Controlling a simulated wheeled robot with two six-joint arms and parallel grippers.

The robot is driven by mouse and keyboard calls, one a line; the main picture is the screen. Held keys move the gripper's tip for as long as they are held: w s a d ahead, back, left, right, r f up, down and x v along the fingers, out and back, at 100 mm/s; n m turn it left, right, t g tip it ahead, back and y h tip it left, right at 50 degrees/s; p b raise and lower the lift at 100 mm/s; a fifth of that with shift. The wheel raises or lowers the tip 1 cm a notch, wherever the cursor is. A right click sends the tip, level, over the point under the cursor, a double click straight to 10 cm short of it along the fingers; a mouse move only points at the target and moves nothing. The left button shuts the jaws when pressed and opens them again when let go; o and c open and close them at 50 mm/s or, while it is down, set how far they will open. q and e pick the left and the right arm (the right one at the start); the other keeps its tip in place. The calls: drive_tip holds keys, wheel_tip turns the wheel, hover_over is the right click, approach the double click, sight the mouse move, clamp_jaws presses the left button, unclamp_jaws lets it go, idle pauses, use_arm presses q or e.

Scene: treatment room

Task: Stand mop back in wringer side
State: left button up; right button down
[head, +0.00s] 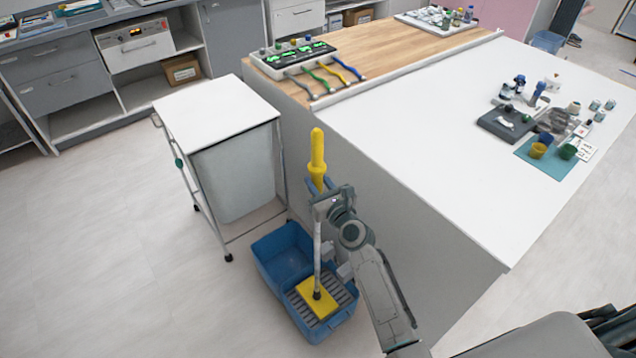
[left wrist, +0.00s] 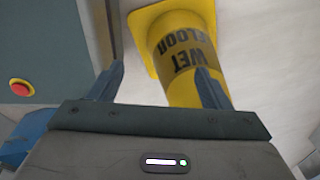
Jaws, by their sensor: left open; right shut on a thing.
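The mop (head: 318,250) stands nearly upright, with a yellow grip (head: 317,150) at the top, a grey shaft and a yellow head (head: 317,298) at the bottom. My right gripper (head: 322,205) is shut on the mop just below its yellow grip. The mop head appears over the grey slatted wringer (head: 338,292), the near side of the blue bucket (head: 277,252). I cannot tell whether the head presses on the slats. The bucket's far side looks empty. My left gripper (left wrist: 160,66) is open and empty in the left wrist view; it is not seen in the head view.
A white-topped cart (head: 215,105) stands behind the bucket. A long white-and-wood counter (head: 430,130) rises close to the right of the bucket. A yellow wet-floor cone (left wrist: 180,50) shows beyond my left fingers. Open floor lies left of the bucket.

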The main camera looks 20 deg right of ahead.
drive_tip(key=c, duration=1.1)
unclamp_jaws()
drive_tip(key=s+d, duration=0.2)
drive_tip(key=s, duration=1)
drive_tip(key=s+d+f+n+g+h, duration=0.1)
drive_tip(key=s+f+n+g, duration=0.35)
drive_tip(key=f, duration=0.85)
drive_tip(key=s+d+f+n+g, duration=0.15)
drive_tip(key=s+f+n, duration=0.45)
drive_tip(key=f, duration=0.6)
drive_tip(key=s+d+f+n+g+h, duration=0.1)
drive_tip(key=s+d+f+n+g, duration=0.2)
drive_tip(key=f+n, duration=0.7)
drive_tip(key=s+d+f+n+g, duration=0.1)
drive_tip(key=s+f+n, duration=0.3)
drive_tip(key=s, duration=0.7)
drive_tip(key=s+d+f+n+g+h, duration=0.1)
drive_tip(key=s+f+n+g, duration=0.3)
drive_tip(key=s+f, duration=0.5)
drive_tip(key=s+d+f+n+g+h, duration=0.1)
drive_tip(key=s+f+n, duration=0.5)
drive_tip(key=s, duration=0.7)
drive_tip(key=shift+d+f+g, duration=0.6)
drive_tip(key=shift+d+g, duration=0.1)
drive_tip(key=shift+g, duration=0.1)
